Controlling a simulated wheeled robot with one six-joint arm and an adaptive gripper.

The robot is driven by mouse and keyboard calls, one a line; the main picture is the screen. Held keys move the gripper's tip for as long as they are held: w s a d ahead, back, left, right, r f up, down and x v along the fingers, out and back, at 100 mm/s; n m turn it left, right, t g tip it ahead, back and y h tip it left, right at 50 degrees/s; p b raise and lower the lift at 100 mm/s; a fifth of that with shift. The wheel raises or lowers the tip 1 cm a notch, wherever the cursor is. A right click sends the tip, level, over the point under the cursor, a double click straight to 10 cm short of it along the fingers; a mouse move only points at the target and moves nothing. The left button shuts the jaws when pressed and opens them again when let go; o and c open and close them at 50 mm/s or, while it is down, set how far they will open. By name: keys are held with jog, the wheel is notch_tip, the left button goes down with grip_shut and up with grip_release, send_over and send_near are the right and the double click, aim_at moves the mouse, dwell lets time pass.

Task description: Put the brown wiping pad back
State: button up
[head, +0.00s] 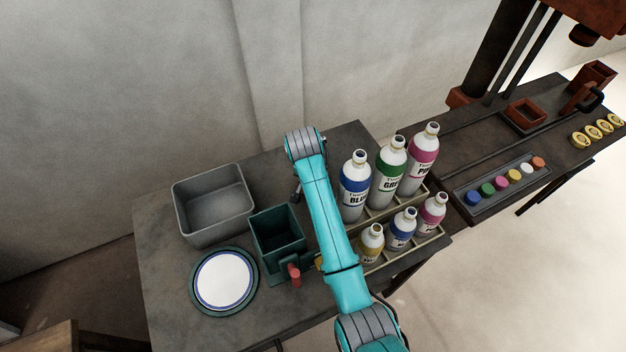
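I cannot make out a brown wiping pad in the head view. My arm reaches up across the middle of the table. A small dark part of my gripper (297,194) shows just below the arm's grey far joint, above the back edge of the dark green box. The rest of the gripper is hidden by my arm, so I cannot see its fingers or anything in them. The dark green open box (277,243) has a red handle-like piece (294,274) at its front right corner. A grey open bin (213,203) stands behind it to the left and looks empty.
A white disc (224,280) lies on a round green base at the front left. Several labelled bottles (390,172) stand in a rack right of my arm. The farther bench holds a tray of coloured caps (500,188). The table's left front (170,330) is clear.

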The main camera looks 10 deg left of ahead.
jog(key=shift+f, duration=0.4)
jog(key=shift+f, duration=0.15)
jog(key=o, duration=1.1)
jog(key=v, duration=1.2)
